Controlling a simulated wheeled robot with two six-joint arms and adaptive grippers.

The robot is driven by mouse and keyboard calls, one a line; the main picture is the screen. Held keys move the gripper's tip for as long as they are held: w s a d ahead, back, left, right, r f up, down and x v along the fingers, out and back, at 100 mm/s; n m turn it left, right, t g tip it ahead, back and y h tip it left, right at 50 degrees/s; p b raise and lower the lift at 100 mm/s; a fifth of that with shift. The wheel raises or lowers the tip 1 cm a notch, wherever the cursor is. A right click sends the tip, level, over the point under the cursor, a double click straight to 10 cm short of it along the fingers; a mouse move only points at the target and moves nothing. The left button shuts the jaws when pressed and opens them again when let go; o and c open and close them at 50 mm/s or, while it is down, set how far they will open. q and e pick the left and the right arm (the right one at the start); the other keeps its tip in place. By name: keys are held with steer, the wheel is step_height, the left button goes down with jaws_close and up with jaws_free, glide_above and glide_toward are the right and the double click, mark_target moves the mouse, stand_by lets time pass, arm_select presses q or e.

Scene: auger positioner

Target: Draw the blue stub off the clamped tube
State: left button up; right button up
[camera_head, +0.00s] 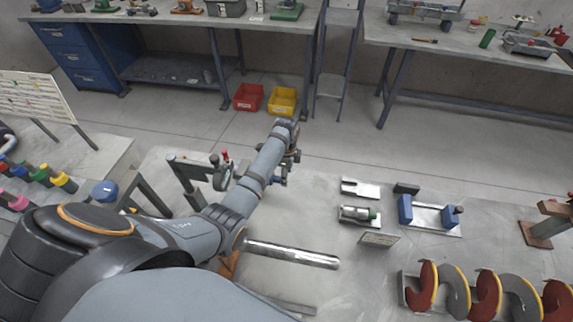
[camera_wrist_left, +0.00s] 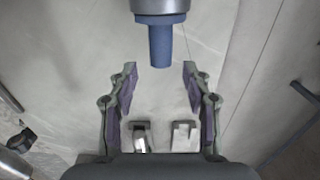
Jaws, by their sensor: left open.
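The blue stub (camera_wrist_left: 160,42) shows at the top centre of the left wrist view, with a wider collar against the end of the grey metal tube (camera_wrist_left: 161,6). My left gripper (camera_wrist_left: 160,68) is open. The stub's free end lies between its two fingertips in the picture, with a clear gap on each side; depth is hard to judge. In the head view my left arm reaches over the bench, and its gripper (camera_head: 287,160) is mostly hidden behind my wrist. I cannot make out the tube and its clamp clearly there. My right gripper is not in view.
A long bright rod (camera_head: 292,254) lies on the bench (camera_head: 340,285). A forked plate (camera_head: 361,188), a small holder (camera_head: 359,215), a blue-ended fixture (camera_head: 430,214) and a red and grey auger (camera_head: 485,292) stand right of my arm. A dark clamp stand (camera_head: 186,172) stands left of it.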

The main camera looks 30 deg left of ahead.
arm_select(q)
step_height(320, 180, down, 4)
steer(key=shift+f, duration=0.1)
jaws_close()
stand_by(0.4)
steer(key=shift+w, duration=0.15)
steer(key=shift+r+p, duration=0.2)
steer(key=shift+p, duration=0.2)
stand_by(0.5)
